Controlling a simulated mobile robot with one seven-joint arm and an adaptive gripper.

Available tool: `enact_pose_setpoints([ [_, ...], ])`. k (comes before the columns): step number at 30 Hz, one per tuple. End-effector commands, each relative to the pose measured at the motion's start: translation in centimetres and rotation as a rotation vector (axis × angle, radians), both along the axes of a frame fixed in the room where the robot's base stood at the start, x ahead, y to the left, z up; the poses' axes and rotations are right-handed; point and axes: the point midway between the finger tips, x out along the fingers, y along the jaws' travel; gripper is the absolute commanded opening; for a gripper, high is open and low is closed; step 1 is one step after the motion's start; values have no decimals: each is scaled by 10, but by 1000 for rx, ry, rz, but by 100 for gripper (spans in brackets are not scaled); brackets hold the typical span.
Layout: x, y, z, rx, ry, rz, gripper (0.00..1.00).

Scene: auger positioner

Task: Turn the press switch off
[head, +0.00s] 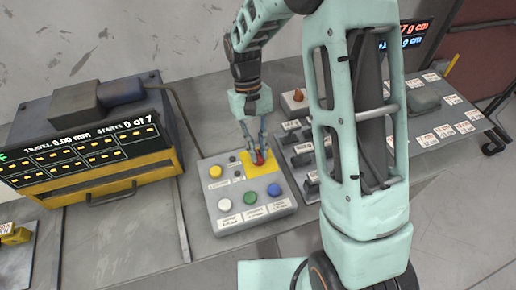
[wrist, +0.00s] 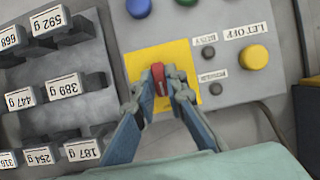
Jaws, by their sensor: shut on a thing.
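A red switch (wrist: 157,73) sits on a yellow square plate (wrist: 189,62) on the grey control panel (wrist: 235,97). In the head view the red switch (head: 260,158) shows just under my fingertips, on the yellow plate (head: 266,169). My gripper (head: 256,148) points down at it. In the wrist view my gripper (wrist: 161,84) has its two fingers closed around the sides of the red switch. A pale line shows on the switch; its exact set position cannot be told. Part of the switch is hidden by the fingers.
A yellow button (wrist: 253,57) marked LET OFF and two small dark knobs sit beside the plate. Green (head: 251,197) and blue (head: 274,190) buttons are near the panel's front. Labelled weights (wrist: 67,87) stand beside the panel. A display box (head: 96,150) reads 0 of 7.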

Motion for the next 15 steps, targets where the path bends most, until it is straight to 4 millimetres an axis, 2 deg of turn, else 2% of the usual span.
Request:
enact_pose_setpoints([
  [9,1,0,1,1,-3,4,0],
  [10,1,0,1,1,-3,4,12],
  [15,1,0,0,1,-2,3,29],
])
